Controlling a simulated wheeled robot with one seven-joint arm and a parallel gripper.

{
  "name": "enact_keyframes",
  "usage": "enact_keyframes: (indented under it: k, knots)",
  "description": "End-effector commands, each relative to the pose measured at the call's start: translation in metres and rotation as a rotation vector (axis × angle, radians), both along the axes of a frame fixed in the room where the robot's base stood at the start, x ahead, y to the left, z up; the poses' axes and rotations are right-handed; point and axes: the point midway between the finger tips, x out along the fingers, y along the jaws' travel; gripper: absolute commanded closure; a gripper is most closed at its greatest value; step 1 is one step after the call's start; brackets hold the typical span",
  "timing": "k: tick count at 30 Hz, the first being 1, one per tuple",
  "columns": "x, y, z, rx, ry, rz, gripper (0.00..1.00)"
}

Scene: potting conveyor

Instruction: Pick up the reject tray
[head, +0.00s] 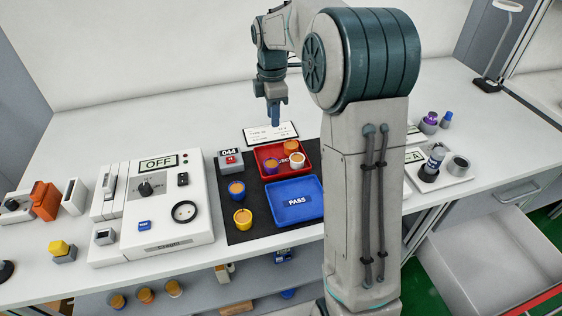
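The red tray (264,153), which I take for the reject tray, lies at the back of the dark mat. Its label is partly covered by the three small cups in it: one purple-sided cup (271,165), one white cup (297,160) and one cup at the back (291,146). My gripper (275,123) points down above and behind the tray, near a white printed card (259,133). It appears apart from the tray. Its fingers show as one narrow blue shape, so their opening cannot be made out.
An empty blue PASS tray (310,211) lies in front of the red one. A blue cup (237,190) and a yellow cup (243,219) stand to the left, below a counter box (230,161). A white OFF machine (157,217) stands farther left. My arm blocks the view at right.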

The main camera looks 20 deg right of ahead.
Motion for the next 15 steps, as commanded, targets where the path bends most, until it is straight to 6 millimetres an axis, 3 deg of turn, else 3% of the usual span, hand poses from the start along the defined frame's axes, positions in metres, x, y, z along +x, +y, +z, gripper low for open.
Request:
enact_keyframes:
  k: [3, 15]
  knots:
    - [-0.001, 0.0, -0.024, 0.0, 0.003, 0.0, 0.72]
    - [-0.001, -0.005, -0.064, 0.0, 0.003, -0.003, 0.72]
